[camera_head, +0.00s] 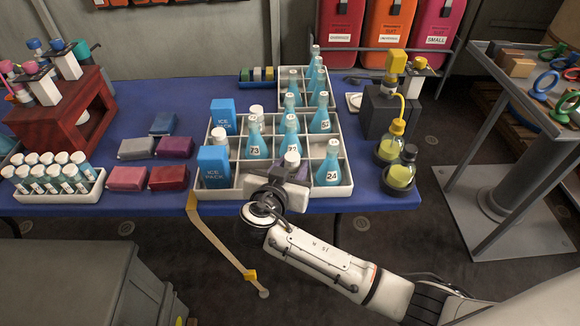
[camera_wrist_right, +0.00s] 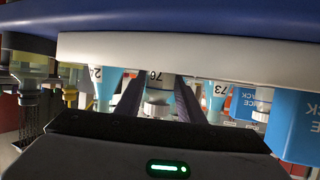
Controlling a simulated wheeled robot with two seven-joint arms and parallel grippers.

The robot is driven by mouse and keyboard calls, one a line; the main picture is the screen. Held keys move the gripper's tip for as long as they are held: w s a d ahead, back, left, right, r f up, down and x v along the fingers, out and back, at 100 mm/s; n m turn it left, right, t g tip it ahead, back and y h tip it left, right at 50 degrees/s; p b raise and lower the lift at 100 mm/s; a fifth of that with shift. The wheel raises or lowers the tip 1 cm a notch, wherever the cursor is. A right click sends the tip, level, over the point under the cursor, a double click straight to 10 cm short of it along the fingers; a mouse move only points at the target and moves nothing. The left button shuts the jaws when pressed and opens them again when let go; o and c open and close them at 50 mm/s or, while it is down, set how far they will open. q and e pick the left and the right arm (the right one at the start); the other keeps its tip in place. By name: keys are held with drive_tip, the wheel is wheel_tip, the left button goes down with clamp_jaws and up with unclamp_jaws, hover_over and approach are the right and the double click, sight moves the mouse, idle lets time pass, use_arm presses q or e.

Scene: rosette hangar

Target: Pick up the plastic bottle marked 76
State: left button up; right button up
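The plastic bottle marked 76 (camera_wrist_right: 158,94) shows in the right wrist view, which looks upside down, between the two dark fingers of my right gripper (camera_wrist_right: 158,110). A small gap shows on each side of it, so the fingers look open around it. In the head view my right gripper (camera_head: 286,184) is at the front wall of the white divided crate (camera_head: 256,189). A white-capped bottle (camera_head: 291,161) stands just behind it, its lower part and label hidden by the gripper. My left gripper is not in view.
Bottle 73 (camera_head: 256,142) and bottle 24 (camera_head: 329,163) stand in crate cells on either side. Blue ice packs (camera_head: 214,166) fill cells on the left.

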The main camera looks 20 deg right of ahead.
drive_tip(key=shift+s, duration=0.1)
drive_tip(key=c, duration=0.7)
drive_tip(key=shift+o, duration=0.2)
drive_tip(key=shift+r, duration=0.1)
